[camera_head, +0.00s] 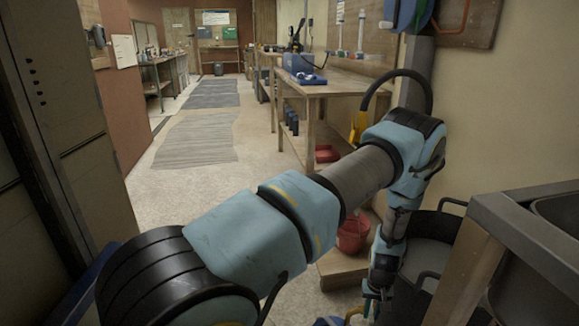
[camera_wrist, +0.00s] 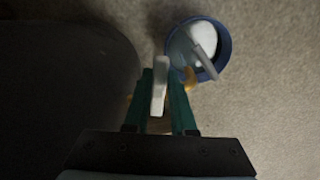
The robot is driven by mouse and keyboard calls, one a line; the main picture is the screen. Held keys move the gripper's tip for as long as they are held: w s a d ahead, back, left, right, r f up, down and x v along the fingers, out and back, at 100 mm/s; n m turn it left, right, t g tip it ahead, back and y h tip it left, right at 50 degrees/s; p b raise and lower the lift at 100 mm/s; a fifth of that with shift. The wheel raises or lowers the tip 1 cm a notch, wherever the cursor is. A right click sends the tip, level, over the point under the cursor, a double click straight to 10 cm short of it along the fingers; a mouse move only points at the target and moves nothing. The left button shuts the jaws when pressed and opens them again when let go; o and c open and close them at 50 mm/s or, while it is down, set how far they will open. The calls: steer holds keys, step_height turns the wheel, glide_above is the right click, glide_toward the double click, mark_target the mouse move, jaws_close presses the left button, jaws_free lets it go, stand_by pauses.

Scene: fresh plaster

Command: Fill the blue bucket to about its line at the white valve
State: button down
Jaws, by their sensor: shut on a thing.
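In the wrist view the blue bucket (camera_wrist: 226,50) stands on the floor at the upper right, seen from above. Something white and pale shows inside it; I cannot tell its level or see a line. A pale grey spout-like piece (camera_wrist: 204,66) crosses over the bucket's near side. My gripper (camera_wrist: 161,82) has its teal fingers shut on a white lever (camera_wrist: 160,88), which seems to be the white valve's handle. The bucket is beyond the fingertips to the right, apart from them. In the head view my gripper is low at the bottom edge, mostly cut off.
A large dark tub (camera_head: 429,252) stands beside my arm, and a dark rounded shape (camera_wrist: 65,75) fills the wrist view's left. A wooden-framed sink unit (camera_head: 520,225) is at right. The aisle floor (camera_head: 200,185) is open.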

steer(key=shift+d+n+b, duration=0.15)
steer(key=shift+d+n, duration=0.45)
steer(key=shift+n, duration=0.55)
steer(key=shift+d+n+b, duration=0.15)
steer(key=shift+d+n, duration=0.4)
steer(key=shift+n, duration=0.6)
steer(key=c, duration=0.8)
jaws_free()
step_height(320, 180, up, 12)
steer(key=p, duration=0.8)
steer(key=shift+a, duration=0.1)
